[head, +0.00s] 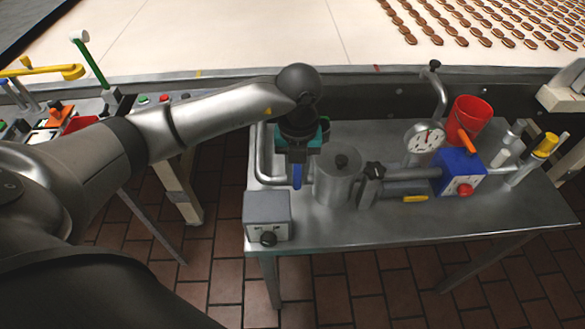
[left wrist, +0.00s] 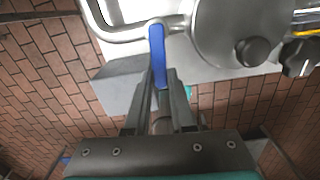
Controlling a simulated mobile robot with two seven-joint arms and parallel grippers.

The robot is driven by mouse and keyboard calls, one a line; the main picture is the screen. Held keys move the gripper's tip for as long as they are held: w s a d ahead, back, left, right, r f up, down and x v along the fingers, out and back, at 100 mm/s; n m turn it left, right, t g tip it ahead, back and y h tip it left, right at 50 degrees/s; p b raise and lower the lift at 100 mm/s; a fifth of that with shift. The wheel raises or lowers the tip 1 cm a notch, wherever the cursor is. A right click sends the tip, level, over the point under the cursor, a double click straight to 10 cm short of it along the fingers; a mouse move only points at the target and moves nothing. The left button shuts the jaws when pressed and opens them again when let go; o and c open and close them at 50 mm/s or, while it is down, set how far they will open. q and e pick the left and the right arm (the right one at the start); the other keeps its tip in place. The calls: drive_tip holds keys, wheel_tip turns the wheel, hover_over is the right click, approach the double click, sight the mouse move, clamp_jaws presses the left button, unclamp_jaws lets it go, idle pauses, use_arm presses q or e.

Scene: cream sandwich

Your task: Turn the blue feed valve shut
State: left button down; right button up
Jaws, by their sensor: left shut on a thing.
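The blue feed valve handle (head: 297,176) sits on the metal pipe (head: 264,165) at the left end of the steel table. In the left wrist view the blue handle (left wrist: 156,42) runs from the pipe at the top down to between my fingers. My left gripper (head: 297,158) is over the handle from above; in the left wrist view its fingertips (left wrist: 160,78) are shut on the handle's near end. The arm and gripper hide the upper part of the valve in the head view. My right gripper is not in view.
A steel pot (head: 338,178) stands close right of the valve. A grey switch box (head: 267,215) with a black knob is in front. A gauge (head: 424,138), a blue box (head: 460,172) and a red bucket (head: 468,118) stand farther right. A conveyor (head: 300,35) runs behind.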

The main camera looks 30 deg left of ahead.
sight(299, 181)
use_arm(q)
drive_tip(key=shift+w+d+n, duration=0.1)
drive_tip(key=shift+d+n, duration=0.1)
drive_tip(key=shift+n, duration=0.3)
drive_tip(key=c, duration=0.8)
unclamp_jaws()
drive_tip(key=shift+o, duration=0.2)
drive_tip(key=shift+r, duration=0.1)
wheel_tip(299, 181, up, 15)
drive_tip(key=p, duration=0.1)
drive_tip(key=shift+p, duration=0.4)
